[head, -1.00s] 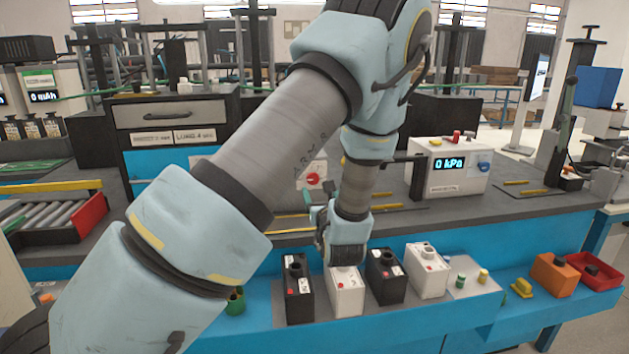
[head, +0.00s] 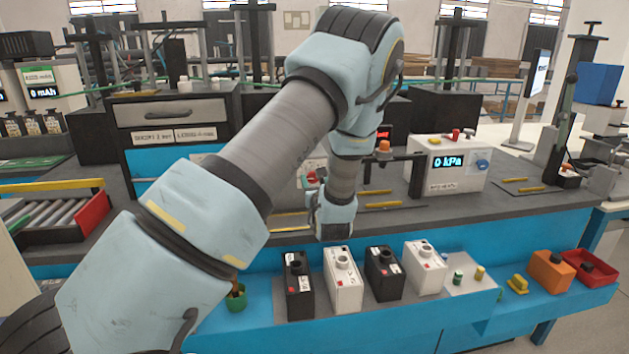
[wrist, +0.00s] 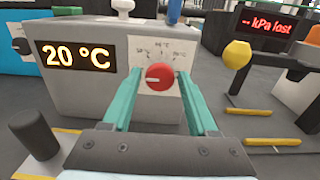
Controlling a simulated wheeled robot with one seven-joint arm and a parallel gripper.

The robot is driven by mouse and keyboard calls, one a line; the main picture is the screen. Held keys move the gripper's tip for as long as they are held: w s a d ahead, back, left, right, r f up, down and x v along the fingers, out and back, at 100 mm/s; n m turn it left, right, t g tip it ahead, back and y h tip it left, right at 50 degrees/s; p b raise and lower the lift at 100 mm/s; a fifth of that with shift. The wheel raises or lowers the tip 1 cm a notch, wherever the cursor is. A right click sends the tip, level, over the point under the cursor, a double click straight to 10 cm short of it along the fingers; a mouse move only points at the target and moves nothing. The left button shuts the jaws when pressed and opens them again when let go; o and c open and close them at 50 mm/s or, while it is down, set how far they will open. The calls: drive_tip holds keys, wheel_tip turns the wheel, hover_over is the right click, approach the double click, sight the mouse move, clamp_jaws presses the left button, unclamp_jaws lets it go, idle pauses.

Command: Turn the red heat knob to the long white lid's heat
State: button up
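The red heat knob (wrist: 160,77) sits on a white dial plate (wrist: 148,52) with temperature marks too small to read surely. The knob's pale pointer mark faces left. It also shows in the head view (head: 311,177), just left of my forearm. The heater's display (wrist: 76,56) reads 20 °C. My gripper (wrist: 159,88) is open, its teal fingers to the left and right of the knob with nothing held; I cannot tell whether they touch it. In the head view my gripper (head: 333,215) is by the bench's front edge. I cannot make out a long white lid.
Black and white battery cases (head: 343,280) stand in a row on the blue shelf below. A kPa box (head: 448,163) stands at the right. A dark upright post (wrist: 34,134) is left of my gripper, and a yellow knob (wrist: 237,54) is at right.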

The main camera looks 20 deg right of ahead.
clamp_jaws()
drive_tip(key=shift+m, duration=0.3)
drive_tip(key=m, duration=0.4)
drive_tip(key=shift+d, duration=0.15)
drive_tip(key=shift+m+p, duration=1)
drive_tip(key=shift+m, duration=1.1)
drive_tip(key=shift+o, duration=1.5)
unclamp_jaws()
